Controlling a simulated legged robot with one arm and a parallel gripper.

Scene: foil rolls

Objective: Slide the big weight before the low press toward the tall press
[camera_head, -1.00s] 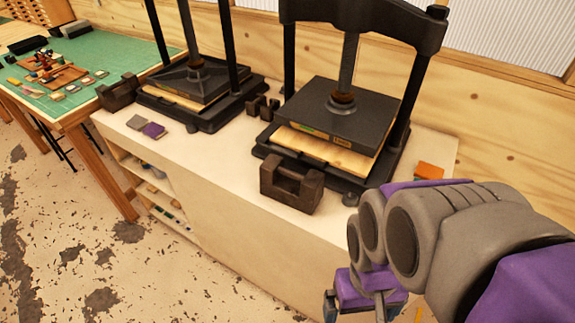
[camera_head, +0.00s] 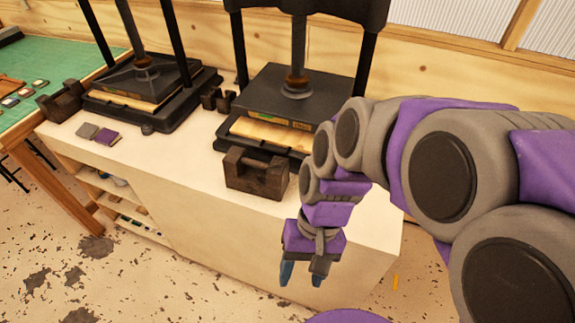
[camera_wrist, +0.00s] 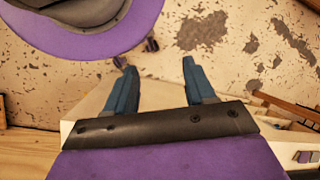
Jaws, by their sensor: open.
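The big weight (camera_head: 257,175), a dark rusty block with a handle bar, sits on the pale counter (camera_head: 190,165) in front of the low press (camera_head: 290,92) on the right. The tall press (camera_head: 140,80) stands to the left; its posts run out of the top of the picture. My gripper (camera_head: 302,277) hangs with fingers down, right of and nearer than the weight, apart from it, in front of the counter. In the wrist view my gripper (camera_wrist: 158,66) is open with nothing between its blue fingers. My arm hides the right side of the low press.
Another dark weight (camera_head: 60,102) stands left of the tall press, and small weights (camera_head: 218,100) stand between the presses. Grey and purple pads (camera_head: 106,137) lie on the counter's front left. The counter top between pads and big weight is mostly clear. A green-topped table (camera_head: 45,70) adjoins at left.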

